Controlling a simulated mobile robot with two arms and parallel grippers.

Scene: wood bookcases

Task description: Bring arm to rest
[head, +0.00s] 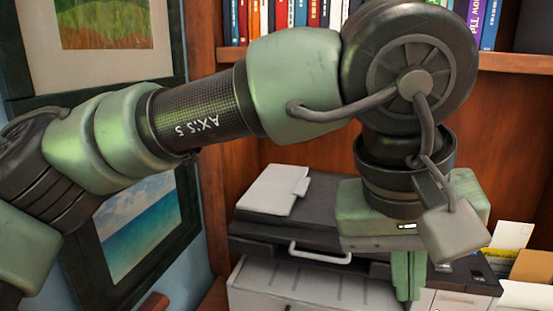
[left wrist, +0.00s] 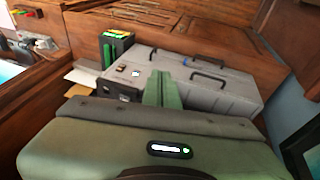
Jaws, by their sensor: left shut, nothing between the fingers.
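My left arm crosses the head view from the left, bent at the elbow. Its green left gripper (head: 408,278) points down with its fingers together and nothing between them. The shut fingers (left wrist: 158,88) also show in the left wrist view, in front of the grey cabinet. In the head view the gripper is in front of the right part of the printer (head: 325,205) and hides some of it. I cannot tell how far apart they are. My right gripper is not in view.
A grey cabinet (head: 310,286) with a handle stands below the printer. Bookshelves with books (head: 285,18) rise behind. Framed pictures (head: 140,228) hang on the left wall. Paper and card folders (head: 515,240) stand at the right. A dark box with green items (left wrist: 116,46) shows in the wrist view.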

